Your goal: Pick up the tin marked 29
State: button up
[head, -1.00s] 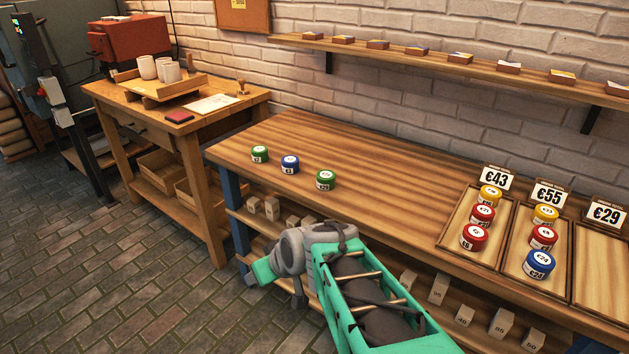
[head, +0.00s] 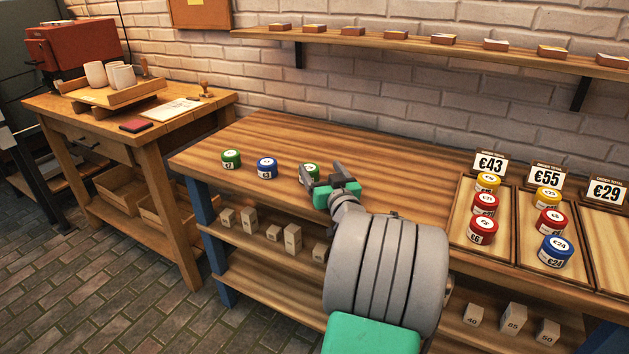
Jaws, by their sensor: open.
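Three tins stand apart in a row on the bare left part of the long wooden table (head: 400,165): a green tin (head: 231,159), a blue tin (head: 267,168) and another green tin (head: 312,168). The right-hand green tin is partly hidden behind my gripper, and its number cannot be read now. The small numbers on the other two are hard to read. My gripper (head: 321,172) is open, its two fingers pointing away from me at the right-hand green tin. Whether they touch or surround it cannot be told.
Wooden trays with price cards 43 (head: 490,163), 55 (head: 547,176) and 29 (head: 606,191) lie at the right. The first two hold several tins, including a blue one marked 24 (head: 556,252); the visible part of the third is bare. A wall shelf (head: 410,39) runs above.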

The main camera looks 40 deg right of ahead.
jog(key=a, duration=0.2)
jog(key=w+a+f, duration=0.1)
jog(key=shift+a+n, duration=0.2)
jog(key=shift+n, duration=0.1)
jog(key=shift+w+a+f+g, duration=0.1)
jog(key=shift+w+f+g, duration=0.4)
jog(key=shift+w, duration=0.35)
jog(key=shift+s+d+r, duration=0.25)
jog(key=shift+s+r, duration=0.25)
jog(key=shift+s, duration=0.1)
jog(key=shift+c, duration=1.3)
jog(key=shift+s+r, duration=0.1)
jog(key=shift+s, duration=0.05)
jog(key=c, duration=0.5)
grip_shut()
